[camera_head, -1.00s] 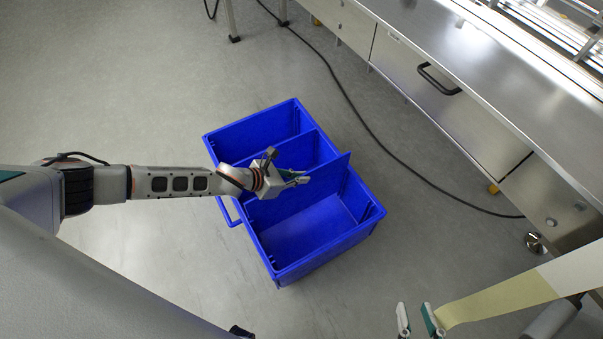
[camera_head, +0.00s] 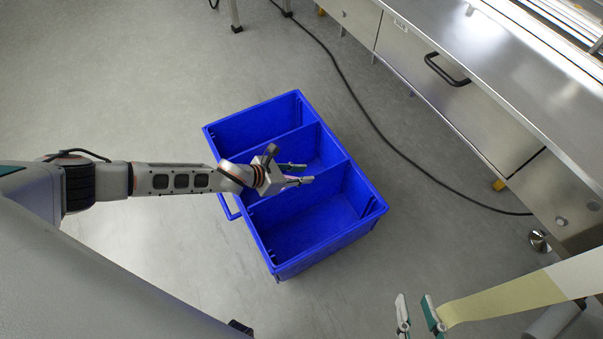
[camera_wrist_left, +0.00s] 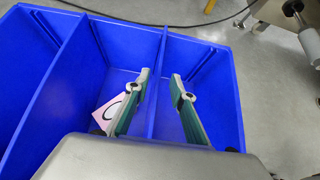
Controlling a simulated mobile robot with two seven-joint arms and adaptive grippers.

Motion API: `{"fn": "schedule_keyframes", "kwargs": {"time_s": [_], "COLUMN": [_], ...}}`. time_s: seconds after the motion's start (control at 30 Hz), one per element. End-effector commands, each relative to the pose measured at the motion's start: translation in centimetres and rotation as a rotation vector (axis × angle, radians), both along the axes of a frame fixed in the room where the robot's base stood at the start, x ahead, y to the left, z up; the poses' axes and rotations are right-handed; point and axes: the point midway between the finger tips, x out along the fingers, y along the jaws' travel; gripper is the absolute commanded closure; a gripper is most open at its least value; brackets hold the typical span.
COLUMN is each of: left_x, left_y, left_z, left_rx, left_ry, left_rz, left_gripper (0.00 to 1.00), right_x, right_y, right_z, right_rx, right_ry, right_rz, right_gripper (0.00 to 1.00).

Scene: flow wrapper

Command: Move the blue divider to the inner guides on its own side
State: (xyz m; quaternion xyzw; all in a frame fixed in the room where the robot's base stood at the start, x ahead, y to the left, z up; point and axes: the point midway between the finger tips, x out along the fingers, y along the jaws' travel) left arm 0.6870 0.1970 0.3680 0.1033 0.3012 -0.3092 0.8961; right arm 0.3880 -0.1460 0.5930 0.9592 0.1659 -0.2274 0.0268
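The blue crate (camera_head: 330,254) stands on the floor with two blue dividers across it. One divider (camera_wrist_left: 156,112) is upright between the fingers of my left gripper (camera_wrist_left: 161,76), with a visible gap on each side. In the head view this gripper (camera_head: 309,173) is open above the divider's top edge. The other divider (camera_head: 290,138) stands further back; it also shows at the left of the wrist view (camera_wrist_left: 62,75). The fingers hide part of the gripped-side divider's edge, and its guide slots are hard to make out. My right gripper (camera_head: 418,315) is open and empty at the bottom right.
A pink card with a black ring (camera_wrist_left: 116,108) lies in the middle compartment. A steel machine bench (camera_head: 490,110) runs along the right. A black cable (camera_head: 385,145) lies on the floor between crate and bench.

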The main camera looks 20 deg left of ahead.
Motion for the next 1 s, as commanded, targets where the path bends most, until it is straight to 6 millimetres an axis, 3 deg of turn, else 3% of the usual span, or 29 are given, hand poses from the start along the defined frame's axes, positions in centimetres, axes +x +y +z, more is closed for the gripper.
{"fn": "schedule_keyframes", "kwargs": {"time_s": [0.47, 1.0], "left_x": [-0.7, -6.5], "left_y": [0.6, 5.1], "left_z": [0.4, 6.1], "left_rx": [0.002, 0.002], "left_ry": [0.002, 0.001], "left_rz": [-0.001, 0.0], "left_gripper": [0.75, 0.75], "right_x": [-0.2, -0.2], "right_y": [0.1, 0.0], "right_z": [-0.4, -0.4], "right_rx": [0.0, -0.002], "right_ry": [0.007, 0.007], "right_rz": [0.002, 0.001], "right_gripper": [0.75, 0.75]}}
